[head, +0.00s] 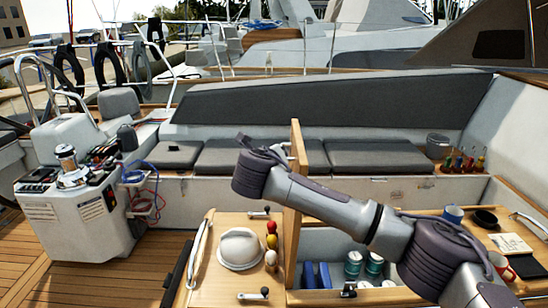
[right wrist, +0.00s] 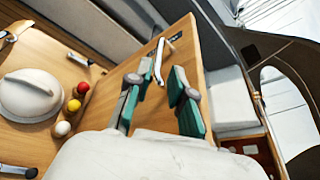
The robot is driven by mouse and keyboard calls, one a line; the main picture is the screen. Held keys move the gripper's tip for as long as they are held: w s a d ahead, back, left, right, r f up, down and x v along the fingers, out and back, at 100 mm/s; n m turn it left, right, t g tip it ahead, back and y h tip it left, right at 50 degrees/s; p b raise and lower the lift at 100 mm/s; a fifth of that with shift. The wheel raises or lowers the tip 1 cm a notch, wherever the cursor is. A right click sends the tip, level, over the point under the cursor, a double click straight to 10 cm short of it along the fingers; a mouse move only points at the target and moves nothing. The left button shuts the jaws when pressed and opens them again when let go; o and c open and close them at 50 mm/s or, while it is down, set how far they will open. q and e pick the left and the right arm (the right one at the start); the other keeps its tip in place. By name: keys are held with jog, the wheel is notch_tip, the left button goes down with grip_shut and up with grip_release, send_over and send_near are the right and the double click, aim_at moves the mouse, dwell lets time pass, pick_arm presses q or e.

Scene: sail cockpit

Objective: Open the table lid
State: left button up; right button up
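The wooden table lid (head: 294,215) stands upright, seen nearly edge-on in the head view, with the compartment to its right uncovered. In the right wrist view the lid's flat wooden face (right wrist: 105,108) fills the middle, with a silver handle (right wrist: 161,62) on it. My right gripper (right wrist: 164,76) is open in front of this face, its green-padded fingers apart, with the handle near and between the tips. I cannot tell whether they touch. My right arm crosses in front of the lid in the head view, and its fingers are hidden there. My left gripper is not in view.
The open compartment holds several cans (head: 354,265) and blue items (head: 317,275). Left of the lid, a white cap-like object (head: 240,249) and coloured balls (head: 271,242) stand on the fixed tabletop.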

jog(key=v, duration=0.3)
jog(key=shift+s+r, duration=0.1)
jog(key=shift+s, duration=0.2)
